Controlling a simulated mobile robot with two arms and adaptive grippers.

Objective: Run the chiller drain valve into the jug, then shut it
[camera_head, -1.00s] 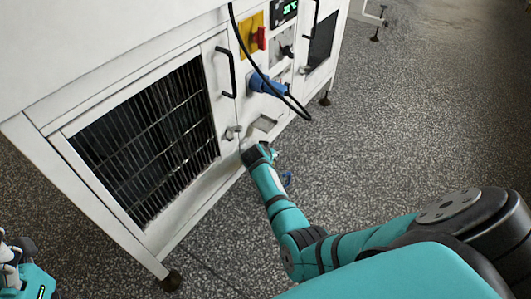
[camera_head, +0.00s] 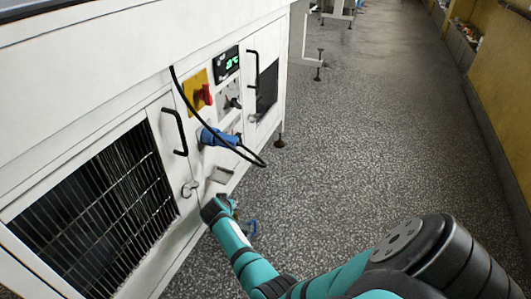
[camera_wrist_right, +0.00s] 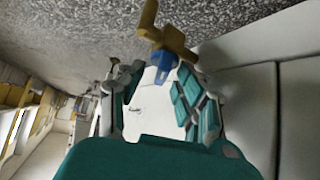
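In the right wrist view a brass valve (camera_wrist_right: 165,40) with a blue lever (camera_wrist_right: 163,66) lies just beyond my right gripper (camera_wrist_right: 158,74). The gripper's fingers stand apart, with the lever at the gap between the tips, nearer the right finger. I cannot tell whether it touches. In the head view my right gripper (camera_head: 222,206) is low at the front of the white machine (camera_head: 160,95), and the valve is hidden there. A small blue curved thing (camera_head: 252,229) shows beside my right wrist; I cannot tell whether it belongs to the jug. My left gripper is out of view.
The machine front carries a grille (camera_head: 95,215), a black door handle (camera_head: 175,131), a red switch (camera_head: 203,96), a green-lit display (camera_head: 226,64) and a blue plug (camera_head: 215,137) with a looping black cable. Speckled floor (camera_head: 370,130) lies open to the right, up to a yellow wall (camera_head: 500,80).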

